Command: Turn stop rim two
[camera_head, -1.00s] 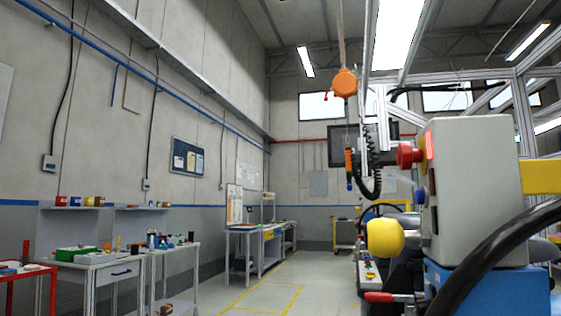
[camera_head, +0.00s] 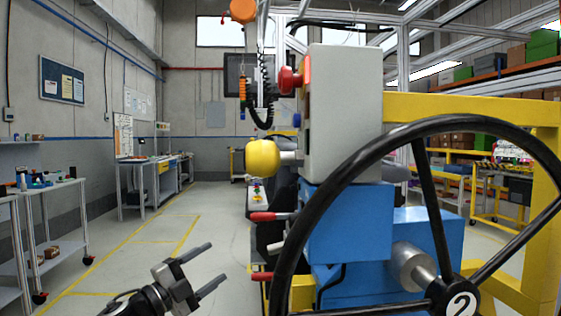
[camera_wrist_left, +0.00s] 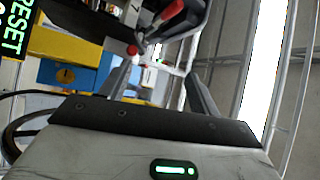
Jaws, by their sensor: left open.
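A large black handwheel (camera_head: 345,170) with a white "2" on its hub (camera_head: 461,303) stands at the right in the head view. Its lower part is cut off by the frame, and its hub sits on a grey shaft from a blue housing (camera_head: 350,225). My left gripper (camera_head: 218,260) is open and empty, left of the wheel rim and apart from it. Its two fingers also show in the left wrist view (camera_wrist_left: 160,68), with nothing between them. My right gripper is not in view.
A grey box (camera_head: 345,115) with a red button (camera_head: 289,79) and a yellow knob (camera_head: 263,158) stands behind the wheel. Red-handled levers (camera_head: 263,217) stick out left below it. A yellow frame (camera_head: 480,110) stands at the right. The floor at the left is open, with work tables (camera_head: 50,190) beyond.

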